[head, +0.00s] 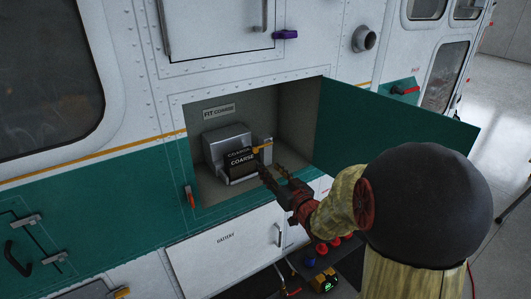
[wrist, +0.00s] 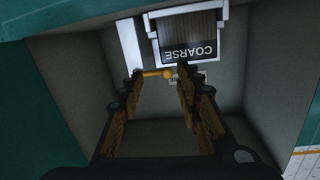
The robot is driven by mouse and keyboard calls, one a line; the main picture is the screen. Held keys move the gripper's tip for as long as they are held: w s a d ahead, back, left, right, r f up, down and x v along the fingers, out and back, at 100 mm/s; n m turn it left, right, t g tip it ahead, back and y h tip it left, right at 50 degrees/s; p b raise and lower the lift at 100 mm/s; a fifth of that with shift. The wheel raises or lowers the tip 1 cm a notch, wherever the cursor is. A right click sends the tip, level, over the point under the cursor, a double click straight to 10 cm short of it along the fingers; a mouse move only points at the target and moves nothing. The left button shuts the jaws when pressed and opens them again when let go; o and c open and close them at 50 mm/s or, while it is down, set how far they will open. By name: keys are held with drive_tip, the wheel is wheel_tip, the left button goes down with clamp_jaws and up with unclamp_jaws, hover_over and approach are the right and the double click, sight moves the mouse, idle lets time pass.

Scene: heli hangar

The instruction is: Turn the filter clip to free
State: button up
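The filter clip (head: 262,148) is a small orange lever at the right of the filter housing, in the open bay. In the wrist view the clip (wrist: 156,73) lies crosswise, with a round knob at its right end. The filter (head: 243,163) has a black front marked COARSE and sits in a grey housing (head: 226,142); the filter also shows in the wrist view (wrist: 189,50). My gripper (head: 271,170) is open at the bay's mouth. In the wrist view the clip appears between the fingertips of my gripper (wrist: 160,73); I cannot tell whether they touch it.
A plate reading FIT COARSE (head: 219,112) is on the bay's back wall. The green bay door (head: 385,130) stands open to the right. A red-orange latch (head: 190,196) is at the bay's left edge. A white BATTERY panel (head: 225,252) is below.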

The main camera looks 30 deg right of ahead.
sight(256, 152)
drive_tip(key=shift+t, duration=0.4)
drive_tip(key=shift+w+a+r+p, duration=0.1)
drive_tip(key=shift+w+r+p, duration=0.2)
drive_tip(key=shift+w, duration=1.05)
drive_tip(key=shift+w+a+r+p, duration=0.15)
drive_tip(key=shift+w+r, duration=0.15)
drive_tip(key=shift+w, duration=1.05)
drive_tip(key=shift+w+r+p, duration=0.25)
drive_tip(key=shift+w+r, duration=0.05)
drive_tip(key=shift+w, duration=1.05)
drive_tip(key=c, duration=0.8)
clamp_jaws()
